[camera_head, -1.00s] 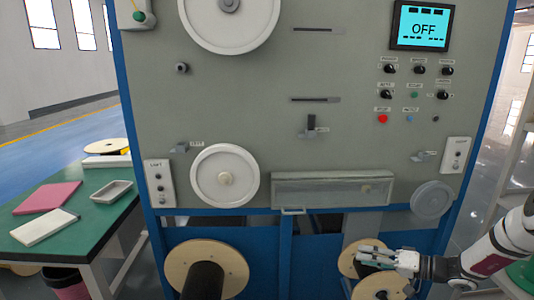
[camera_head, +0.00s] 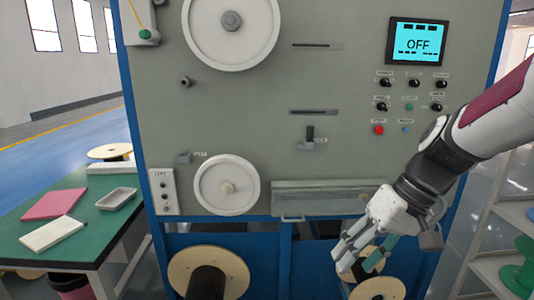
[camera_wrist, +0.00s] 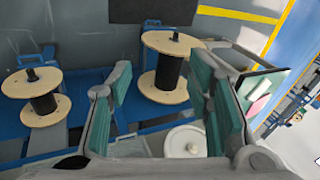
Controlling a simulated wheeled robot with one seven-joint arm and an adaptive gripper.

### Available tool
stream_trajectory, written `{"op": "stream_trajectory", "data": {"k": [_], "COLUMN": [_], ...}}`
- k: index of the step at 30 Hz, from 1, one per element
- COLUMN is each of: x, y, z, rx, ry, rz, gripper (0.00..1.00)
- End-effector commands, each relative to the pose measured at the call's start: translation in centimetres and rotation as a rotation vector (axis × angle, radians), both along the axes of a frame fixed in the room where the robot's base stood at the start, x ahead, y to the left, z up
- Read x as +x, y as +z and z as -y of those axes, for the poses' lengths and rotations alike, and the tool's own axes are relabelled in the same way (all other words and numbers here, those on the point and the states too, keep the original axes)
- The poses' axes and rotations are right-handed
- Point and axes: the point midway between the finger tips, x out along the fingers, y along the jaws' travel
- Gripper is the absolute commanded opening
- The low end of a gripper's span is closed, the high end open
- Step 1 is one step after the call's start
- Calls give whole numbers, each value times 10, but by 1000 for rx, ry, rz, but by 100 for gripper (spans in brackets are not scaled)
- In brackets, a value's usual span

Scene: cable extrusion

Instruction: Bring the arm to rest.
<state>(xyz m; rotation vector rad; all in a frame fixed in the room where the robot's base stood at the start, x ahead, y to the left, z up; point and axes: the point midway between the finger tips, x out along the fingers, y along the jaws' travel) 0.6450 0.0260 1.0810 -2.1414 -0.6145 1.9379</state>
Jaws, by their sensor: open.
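My gripper (camera_head: 362,262) hangs in front of the lower right of the grey machine (camera_head: 335,85), its fingers pointing down and slightly left. Its fingers are apart and nothing is between them. In the wrist view my gripper (camera_wrist: 160,100) shows two teal-padded fingers spread wide. My arm comes in from the right in the head view and covers part of the machine's right side. Two wooden-flanged spools with dark cores stand low at the machine: a larger one (camera_head: 232,268) at left and a smaller one (camera_head: 382,289) at right, partly behind my gripper.
The machine's screen (camera_head: 416,44) reads OFF. White wheels and a clear-fronted box (camera_head: 320,197) stick out from the panel. A green table (camera_head: 85,238) with trays stands at left. A rack (camera_head: 500,225) with a green spool (camera_head: 520,268) stands at right.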

Motion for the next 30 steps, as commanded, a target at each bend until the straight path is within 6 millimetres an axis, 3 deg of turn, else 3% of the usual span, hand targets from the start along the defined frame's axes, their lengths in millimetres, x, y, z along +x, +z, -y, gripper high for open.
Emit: {"op": "stream_trajectory", "data": {"k": [1, 6, 15, 21, 30], "x": [-17, -67, -142, -168, -173], "y": [13, 38, 65, 70, 70], "z": [-3, 0, 16, 26, 29], "rx": [-43, -175, -345, -391, -402], "ry": [-4, -49, -162, -220, -239], "rz": [14, 52, 178, 246, 263], "gripper": [46, 46, 46, 46, 46]}}
